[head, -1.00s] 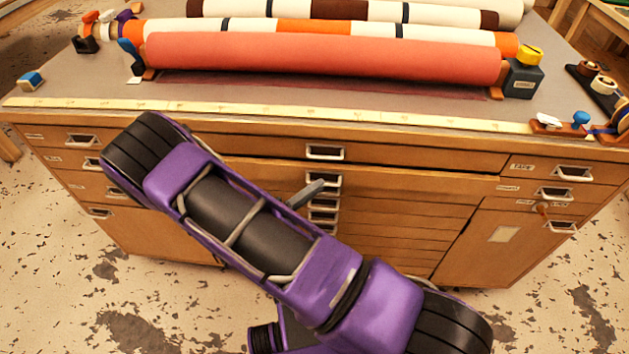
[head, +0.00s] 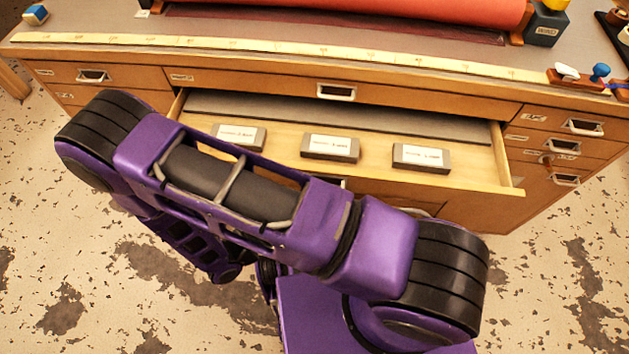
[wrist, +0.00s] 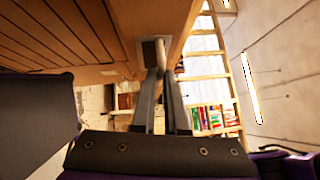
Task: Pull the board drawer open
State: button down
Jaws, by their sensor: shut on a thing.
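The board drawer (head: 507,172) stands pulled out from the wooden cabinet, with its pale interior showing in the head view. A grey board (head: 370,128) lies at its back. Three grey blocks with white labels sit in front of it: left (head: 238,137), middle (head: 330,148) and right (head: 420,158). My gripper (wrist: 164,76) is shut on the drawer's handle (wrist: 152,45) in the wrist view. In the head view my purple arm hides the gripper and most of the drawer front.
The cabinet's worktop (head: 200,27) carries a long measuring strip (head: 270,48) along its front edge. A red roll (head: 400,8) lies on top. Closed drawers with metal handles flank the open one. The speckled floor in front is clear around my arm.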

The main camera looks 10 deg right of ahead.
jog(key=shift+s, duration=0.1)
jog(key=c, duration=0.9)
grip_release()
jog(key=shift+c, duration=0.2)
jog(key=shift+a, duration=0.1)
jog(key=b+v, duration=0.1)
jog(key=v, duration=1.6)
jog(key=shift+a+f, duration=0.1)
jog(key=shift+a, duration=0.05)
